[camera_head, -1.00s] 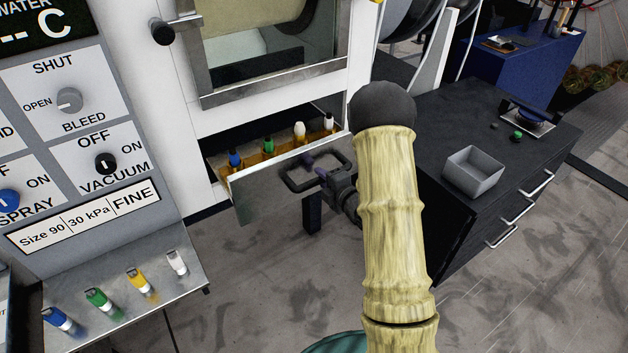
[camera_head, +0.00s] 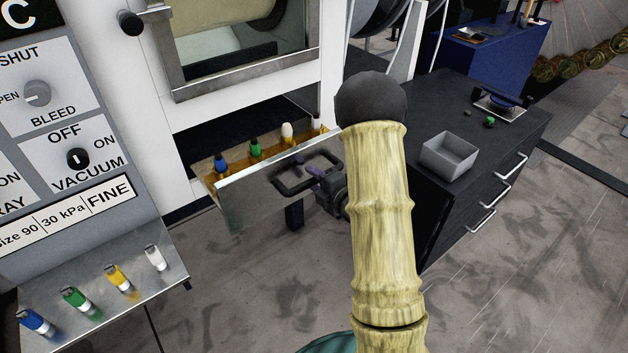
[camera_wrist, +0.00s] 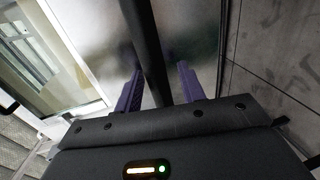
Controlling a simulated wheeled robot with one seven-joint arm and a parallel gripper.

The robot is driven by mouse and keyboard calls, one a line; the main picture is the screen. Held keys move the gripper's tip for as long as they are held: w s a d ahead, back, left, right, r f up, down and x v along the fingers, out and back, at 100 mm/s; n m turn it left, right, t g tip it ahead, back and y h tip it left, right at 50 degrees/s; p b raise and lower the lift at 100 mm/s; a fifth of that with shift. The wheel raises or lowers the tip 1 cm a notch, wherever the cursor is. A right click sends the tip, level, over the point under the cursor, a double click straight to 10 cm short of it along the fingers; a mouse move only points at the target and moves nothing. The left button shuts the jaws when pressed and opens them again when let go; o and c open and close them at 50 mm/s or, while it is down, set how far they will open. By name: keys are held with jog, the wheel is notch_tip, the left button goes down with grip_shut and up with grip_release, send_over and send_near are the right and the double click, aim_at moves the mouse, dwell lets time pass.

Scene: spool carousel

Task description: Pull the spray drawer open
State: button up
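The spray drawer (camera_head: 255,197) has a bare metal front and stands out from the white cabinet, below the window. Several small bottles with blue, green and white tops (camera_head: 255,148) stand in it in a row. Its dark handle (camera_head: 290,187) is a bar loop on the front. My gripper (camera_head: 310,172) is at the handle's right part, and my pale arm hides the area to its right. Finger contact is not clear.
A control panel (camera_head: 60,120) with knobs and a ledge (camera_head: 105,295) of coloured bottles stands at left. A dark cabinet (camera_head: 470,120) with a grey open box (camera_head: 449,155) stands at right. Floor in front of the drawer is clear.

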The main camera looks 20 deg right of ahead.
jog(key=p+v, duration=1.2)
jog(key=v, duration=0.5)
jog(key=shift+s+p, duration=0.2)
jog(key=shift+p, duration=0.1)
dwell(0.4)
jog(key=shift+w, duration=0.1)
dwell(0.4)
